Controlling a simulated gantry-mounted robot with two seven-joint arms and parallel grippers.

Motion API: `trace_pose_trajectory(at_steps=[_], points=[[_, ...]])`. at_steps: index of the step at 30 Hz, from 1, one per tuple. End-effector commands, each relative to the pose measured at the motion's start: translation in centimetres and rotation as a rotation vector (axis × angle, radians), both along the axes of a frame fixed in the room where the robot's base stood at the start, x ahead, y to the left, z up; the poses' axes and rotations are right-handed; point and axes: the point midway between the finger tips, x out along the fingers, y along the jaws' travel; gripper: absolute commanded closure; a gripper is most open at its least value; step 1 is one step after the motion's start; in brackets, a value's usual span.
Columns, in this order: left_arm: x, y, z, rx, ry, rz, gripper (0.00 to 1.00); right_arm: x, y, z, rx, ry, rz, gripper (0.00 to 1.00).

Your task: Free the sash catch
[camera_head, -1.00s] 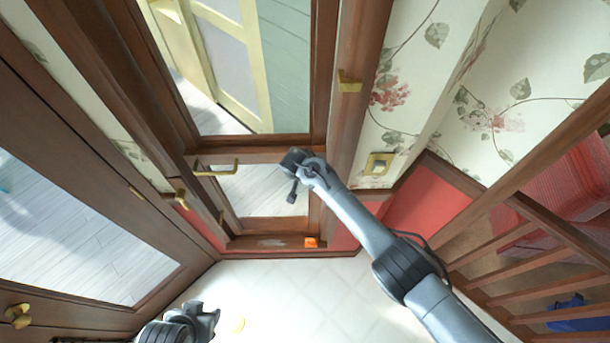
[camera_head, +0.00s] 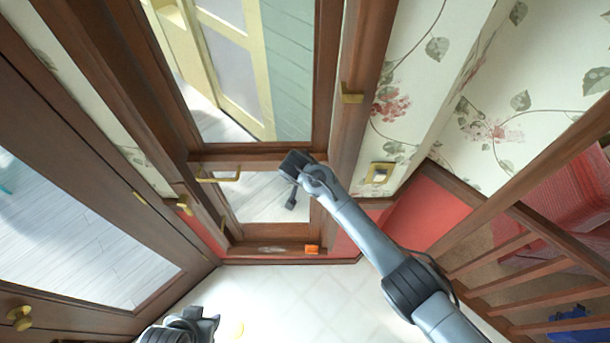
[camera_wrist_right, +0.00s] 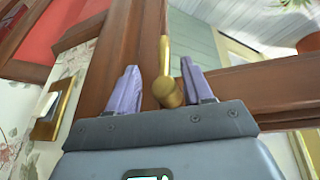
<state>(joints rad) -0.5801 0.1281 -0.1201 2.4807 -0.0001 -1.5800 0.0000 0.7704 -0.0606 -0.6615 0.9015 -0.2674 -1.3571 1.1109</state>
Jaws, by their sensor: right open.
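The sash window's brown wooden frame (camera_head: 328,110) fills the middle of the head view. In the right wrist view a brass catch (camera_wrist_right: 168,92), with a round knob end and an upright arm, sits at the wooden rail. My right gripper (camera_wrist_right: 162,88) is open, its two purple fingers on either side of the brass knob; contact cannot be told. In the head view my right gripper (camera_head: 292,163) is at the window's middle rail and hides the catch. My left gripper (camera_head: 190,325) is low at the left, away from the window; its jaws are unclear.
A brass handle (camera_head: 219,176) is on the rail left of my right gripper. A brass switch plate (camera_head: 380,172) is on the floral wall. An orange block (camera_head: 312,249) sits on the sill. A wooden railing (camera_head: 540,250) stands at the right.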

Motion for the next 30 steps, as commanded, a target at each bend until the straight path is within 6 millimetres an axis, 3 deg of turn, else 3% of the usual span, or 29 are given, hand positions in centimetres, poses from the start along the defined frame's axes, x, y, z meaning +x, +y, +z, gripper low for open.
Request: trace_pose_trajectory(at_steps=[12,30], points=[[0.0,-0.1,-0.2,-0.005,0.001,0.004,0.57,-1.8,0.8,4.6,-0.001,0.000,0.000,0.49],[0.0,-0.2,-0.1,-0.011,0.001,0.007,0.57,-2.1,0.9,5.1,-0.002,0.004,-0.001,0.49]])
